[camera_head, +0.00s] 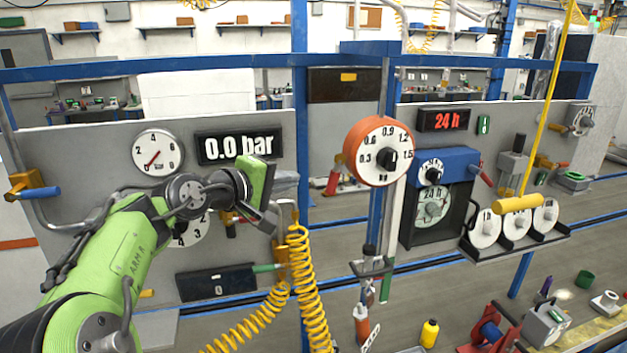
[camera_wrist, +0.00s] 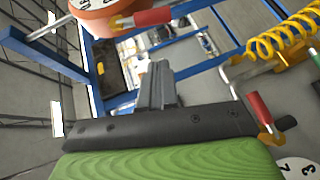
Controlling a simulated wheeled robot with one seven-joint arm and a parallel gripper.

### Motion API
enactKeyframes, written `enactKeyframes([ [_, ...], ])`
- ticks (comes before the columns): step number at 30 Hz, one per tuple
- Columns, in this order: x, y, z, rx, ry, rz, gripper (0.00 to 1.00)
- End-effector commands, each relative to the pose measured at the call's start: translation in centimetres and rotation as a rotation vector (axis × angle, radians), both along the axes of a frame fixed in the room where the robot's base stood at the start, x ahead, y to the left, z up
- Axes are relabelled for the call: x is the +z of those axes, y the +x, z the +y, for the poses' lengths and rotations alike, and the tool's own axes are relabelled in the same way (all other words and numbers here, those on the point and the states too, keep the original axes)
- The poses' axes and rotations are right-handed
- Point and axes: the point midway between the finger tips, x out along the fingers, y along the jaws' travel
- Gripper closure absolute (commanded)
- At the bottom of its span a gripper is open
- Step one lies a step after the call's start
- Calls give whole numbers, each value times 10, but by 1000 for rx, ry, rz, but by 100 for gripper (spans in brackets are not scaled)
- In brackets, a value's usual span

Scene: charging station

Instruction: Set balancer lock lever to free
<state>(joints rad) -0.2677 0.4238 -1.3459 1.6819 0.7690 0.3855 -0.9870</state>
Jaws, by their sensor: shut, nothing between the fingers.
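The balancer is the orange round housing (camera_head: 378,151) with a white numbered dial and black knob, hanging right of my gripper. In the wrist view the orange housing (camera_wrist: 100,12) is at the top, cut off by the frame edge. A red-handled lever on a yellow mount (camera_wrist: 152,17) shows beside it; it looks like the lock lever, but its setting cannot be read. My gripper (camera_head: 286,183) is raised left of the balancer. Its grey fingers (camera_wrist: 158,75) are shut and empty, apart from the lever.
A yellow coiled hose (camera_head: 306,275) hangs just below my gripper. A red-handled valve (camera_wrist: 260,108) is close on the right in the wrist view. A blue post (camera_head: 301,110) stands between gripper and balancer in the picture. A tool holder (camera_head: 370,267) is below the balancer.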

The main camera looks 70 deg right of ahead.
Motion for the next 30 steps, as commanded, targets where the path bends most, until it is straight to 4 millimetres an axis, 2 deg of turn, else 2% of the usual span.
enactKeyframes([
  [3,-4,-13,-24,-8,-2,0,100],
  [10,-13,-43,-32,-1,-2,-1,100],
  [21,-14,-47,-34,1,-3,0,100],
  [27,-27,-58,-40,-3,-1,0,100],
  [30,-27,-57,-41,0,-2,0,100],
])
